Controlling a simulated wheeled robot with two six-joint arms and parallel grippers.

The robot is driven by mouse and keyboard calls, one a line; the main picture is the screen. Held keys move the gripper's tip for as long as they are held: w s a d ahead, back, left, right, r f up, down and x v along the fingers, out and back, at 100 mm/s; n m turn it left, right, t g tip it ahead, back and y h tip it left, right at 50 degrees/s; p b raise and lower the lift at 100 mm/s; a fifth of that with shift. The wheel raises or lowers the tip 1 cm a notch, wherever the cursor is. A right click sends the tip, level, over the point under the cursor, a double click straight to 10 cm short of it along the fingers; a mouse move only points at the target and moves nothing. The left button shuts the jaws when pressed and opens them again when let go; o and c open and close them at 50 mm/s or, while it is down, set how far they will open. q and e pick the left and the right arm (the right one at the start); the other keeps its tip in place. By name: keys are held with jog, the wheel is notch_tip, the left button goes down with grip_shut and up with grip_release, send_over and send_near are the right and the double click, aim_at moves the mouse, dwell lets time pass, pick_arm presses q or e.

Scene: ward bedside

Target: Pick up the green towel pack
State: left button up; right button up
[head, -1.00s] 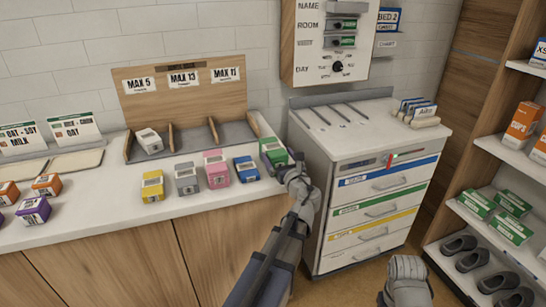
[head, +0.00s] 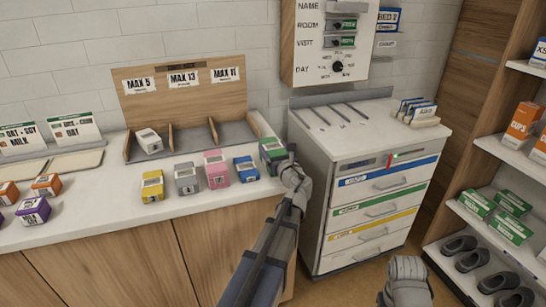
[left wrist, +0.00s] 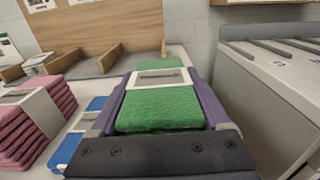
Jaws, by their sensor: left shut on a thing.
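The green towel pack (head: 272,151) is at the right end of the row of packs on the counter, by the drawer cabinet. In the left wrist view the green towel pack (left wrist: 160,108) lies between the purple fingers, with a white band across it. My left gripper (head: 287,160) is shut on it. From these views I cannot tell whether the pack is clear of the counter. My right gripper's jaws do not show; only a grey part of my right arm is at the bottom of the head view.
A blue pack (head: 246,169) and a pink pack (head: 216,170) stand left of the green one, with grey and yellow packs further left. A wooden divider rack (head: 190,98) is behind them. The drawer cabinet (head: 372,190) stands close on the right.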

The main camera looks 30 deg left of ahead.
pick_arm(q)
jog(key=c, duration=0.9)
jog(key=shift+r, duration=0.15)
